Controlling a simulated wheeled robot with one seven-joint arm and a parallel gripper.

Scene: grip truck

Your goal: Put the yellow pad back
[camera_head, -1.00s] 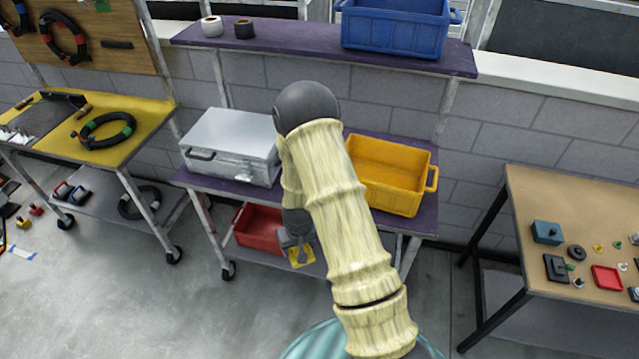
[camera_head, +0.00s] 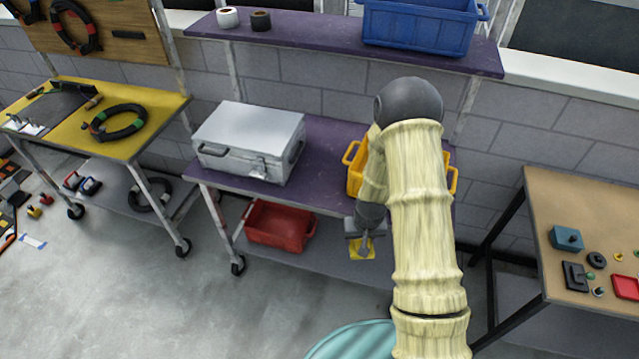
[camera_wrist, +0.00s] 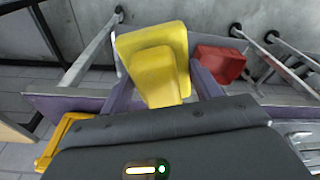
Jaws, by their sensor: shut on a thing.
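The yellow pad (camera_head: 362,249) is held by my gripper (camera_head: 365,238) in front of the purple-topped cart, near the front edge of its top. In the wrist view the pad (camera_wrist: 152,58) fills the upper middle, a wide yellow plate with a thicker yellow block on it. My gripper's jaws are shut on it; the fingertips are mostly hidden. The yellow bin (camera_head: 353,178) stands on the cart's purple top, partly hidden behind my arm; its edge shows at lower left in the wrist view (camera_wrist: 62,138).
A silver case (camera_head: 250,140) stands on the purple top (camera_head: 322,160), left of the bin. A red bin (camera_head: 279,225) is on the lower shelf. A blue bin (camera_head: 418,25) sits on the upper shelf. A brown table (camera_head: 585,215) with small parts is at right.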

